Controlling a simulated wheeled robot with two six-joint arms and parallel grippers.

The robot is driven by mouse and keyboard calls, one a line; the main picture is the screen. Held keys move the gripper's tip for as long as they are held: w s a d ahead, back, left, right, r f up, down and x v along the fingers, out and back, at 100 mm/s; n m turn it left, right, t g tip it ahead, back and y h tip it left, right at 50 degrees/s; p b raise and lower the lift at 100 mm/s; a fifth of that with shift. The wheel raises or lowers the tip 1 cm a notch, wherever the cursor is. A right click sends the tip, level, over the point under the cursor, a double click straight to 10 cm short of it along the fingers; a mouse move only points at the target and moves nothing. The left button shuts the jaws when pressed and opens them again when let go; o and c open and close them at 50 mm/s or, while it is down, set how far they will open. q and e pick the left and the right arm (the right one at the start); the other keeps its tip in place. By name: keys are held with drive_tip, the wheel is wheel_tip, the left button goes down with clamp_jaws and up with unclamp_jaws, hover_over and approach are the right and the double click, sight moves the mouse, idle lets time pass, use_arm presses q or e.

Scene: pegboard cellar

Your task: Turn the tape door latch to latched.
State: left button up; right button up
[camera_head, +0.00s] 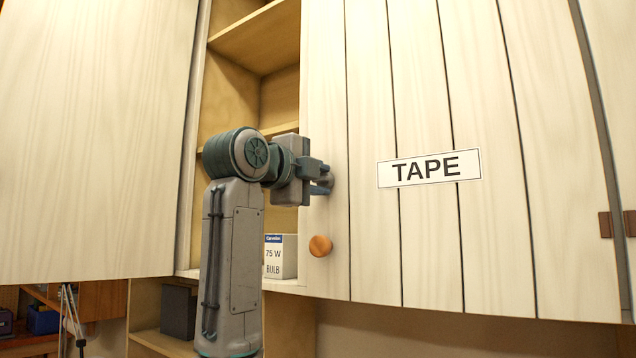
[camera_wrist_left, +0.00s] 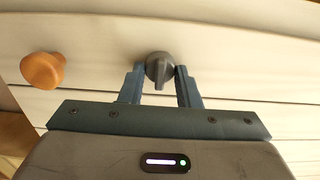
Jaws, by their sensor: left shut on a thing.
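The tape door (camera_head: 430,235) is a pale plank door with a white label (camera_head: 429,168) reading TAPE. Its latch is a small grey turn knob near the door's left edge; in the left wrist view the latch (camera_wrist_left: 159,71) shows between my fingers, its ridge pointing toward my gripper. My left gripper (camera_head: 325,180) is at the latch, and its blue fingers show in the left wrist view (camera_wrist_left: 160,82), shut on the knob from both sides. In the head view the gripper hides most of the latch. My right gripper is not in view.
A round orange wooden knob (camera_head: 320,246) sits on the door below the latch. Open shelves (camera_head: 262,40) show left of the door, with a bulb box (camera_head: 281,256) on the lowest one. Another pale door (camera_head: 95,140) stands at the left.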

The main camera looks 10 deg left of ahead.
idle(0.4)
use_arm(q)
drive_tip(key=o, duration=1)
drive_tip(key=shift+d, duration=0.1)
drive_tip(key=shift+c, duration=0.2)
drive_tip(key=b+v, duration=0.5)
drive_tip(key=v, duration=0.5)
drive_tip(key=shift+s+a, duration=0.2)
drive_tip(key=shift+s, duration=0.15)
drive_tip(key=shift+f, duration=0.1)
